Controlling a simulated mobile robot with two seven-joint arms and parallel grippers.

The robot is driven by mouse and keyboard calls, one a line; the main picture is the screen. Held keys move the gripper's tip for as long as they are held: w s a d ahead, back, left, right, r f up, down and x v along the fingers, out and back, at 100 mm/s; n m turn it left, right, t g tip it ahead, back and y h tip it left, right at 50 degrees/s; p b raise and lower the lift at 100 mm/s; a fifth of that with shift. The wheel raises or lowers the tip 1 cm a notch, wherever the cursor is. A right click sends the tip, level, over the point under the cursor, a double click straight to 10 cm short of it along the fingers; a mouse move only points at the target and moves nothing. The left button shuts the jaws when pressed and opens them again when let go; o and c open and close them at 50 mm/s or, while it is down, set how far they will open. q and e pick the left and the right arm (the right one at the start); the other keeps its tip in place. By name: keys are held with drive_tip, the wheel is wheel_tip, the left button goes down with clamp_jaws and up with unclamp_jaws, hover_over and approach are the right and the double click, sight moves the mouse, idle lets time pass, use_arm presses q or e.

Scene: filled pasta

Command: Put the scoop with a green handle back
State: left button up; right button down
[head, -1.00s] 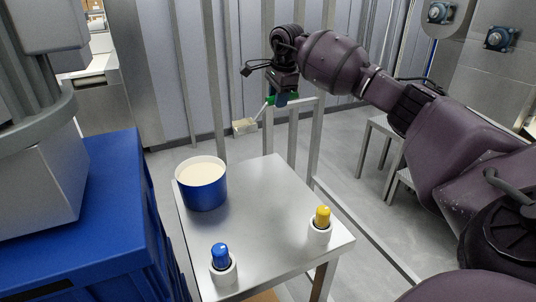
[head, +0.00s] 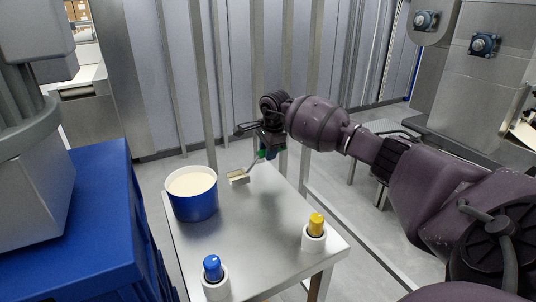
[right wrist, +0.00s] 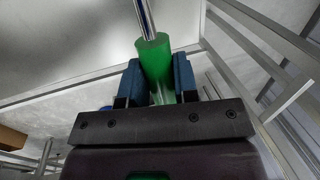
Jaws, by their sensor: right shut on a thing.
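The scoop with a green handle (right wrist: 154,62) is in my right gripper (right wrist: 157,85); the blue finger pads close on the handle from both sides. In the head view my right gripper (head: 268,154) is over the far part of the metal table. The scoop's pale head (head: 238,177) points left, just right of the blue tub; I cannot tell whether it touches the table. Two white holders stand on the near part of the table: one holds a blue handle (head: 212,268), the other a yellow handle (head: 316,224). My left gripper is not in view.
The blue tub (head: 196,205) with pale contents stands on the left of the metal table (head: 262,245). A large blue crate (head: 75,215) stands left of the table. Metal posts rise behind it. The table's middle is clear.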

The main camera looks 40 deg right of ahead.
drive_tip(key=shift+f, duration=0.65)
drive_tip(key=c, duration=0.9)
unclamp_jaws()
drive_tip(key=shift+r, duration=0.3)
drive_tip(key=p+v, duration=0.1)
drive_tip(key=v, duration=1)
drive_tip(key=shift+s+r, duration=0.1)
drive_tip(key=shift+r, duration=0.15)
